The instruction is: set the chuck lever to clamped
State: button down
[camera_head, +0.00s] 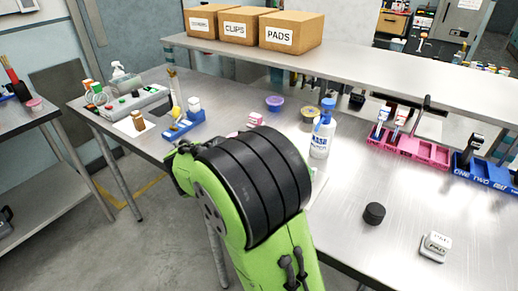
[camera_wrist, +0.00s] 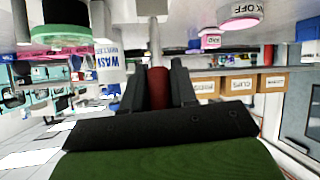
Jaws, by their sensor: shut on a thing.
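In the wrist view, which is upside down, my gripper (camera_wrist: 158,90) is shut on a dark red grip (camera_wrist: 158,86). A pale grey shaft (camera_wrist: 155,35) shows in line with this grip, so it looks like the chuck lever's handle. The chuck itself and any clamped marking are not readable. In the head view my green and black arm covers the gripper and the lever.
A wash bottle (camera_head: 320,140) stands just right of my arm. A pink rack (camera_head: 410,147) and a blue rack (camera_head: 485,172) lie at the right. A black cylinder (camera_head: 374,213) and a small white block (camera_head: 435,246) stand on otherwise clear bench. Boxes (camera_head: 290,32) sit on the shelf.

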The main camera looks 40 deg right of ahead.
jog(key=c, duration=1)
grip_release()
jog(key=shift+o, duration=0.2)
jog(key=p+v, duration=0.3)
jog(key=v, duration=1.2)
jog(key=shift+s+a, duration=0.2)
jog(key=shift+a, duration=0.15)
jog(key=shift+r+p, duration=0.15)
jog(key=shift+p, duration=0.15)
